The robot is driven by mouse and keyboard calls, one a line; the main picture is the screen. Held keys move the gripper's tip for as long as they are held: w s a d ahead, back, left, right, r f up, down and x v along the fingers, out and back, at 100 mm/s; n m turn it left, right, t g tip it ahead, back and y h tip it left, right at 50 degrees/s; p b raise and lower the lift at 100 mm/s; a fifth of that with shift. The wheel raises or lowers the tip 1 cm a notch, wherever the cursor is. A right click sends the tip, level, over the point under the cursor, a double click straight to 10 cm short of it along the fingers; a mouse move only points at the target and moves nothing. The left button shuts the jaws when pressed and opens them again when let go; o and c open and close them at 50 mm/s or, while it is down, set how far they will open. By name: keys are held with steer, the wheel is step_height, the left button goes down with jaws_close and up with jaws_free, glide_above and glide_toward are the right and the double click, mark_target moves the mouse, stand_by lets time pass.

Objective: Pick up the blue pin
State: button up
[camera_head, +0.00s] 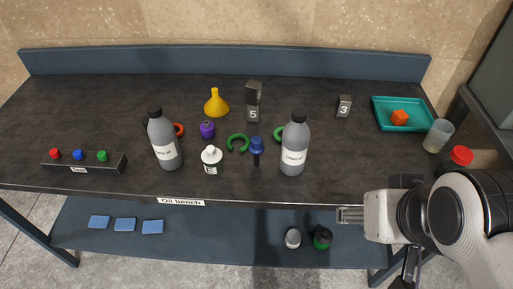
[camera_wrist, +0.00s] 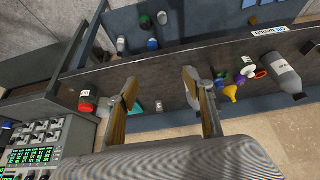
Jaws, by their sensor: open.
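The blue pin (camera_head: 257,146), with a round blue head and a dark stem, stands on the dark bench in the camera_head view, just left of the right grey bottle (camera_head: 294,147).
A second grey bottle (camera_head: 164,143), a white bottle (camera_head: 212,161), a purple item (camera_head: 207,130), a yellow funnel (camera_head: 217,103) and a green ring (camera_head: 238,143) stand near the pin. A teal tray (camera_head: 381,118) lies at the right.

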stand_by(0.4)
steer(key=c, duration=0.6)
steer(key=shift+w, duration=0.1)
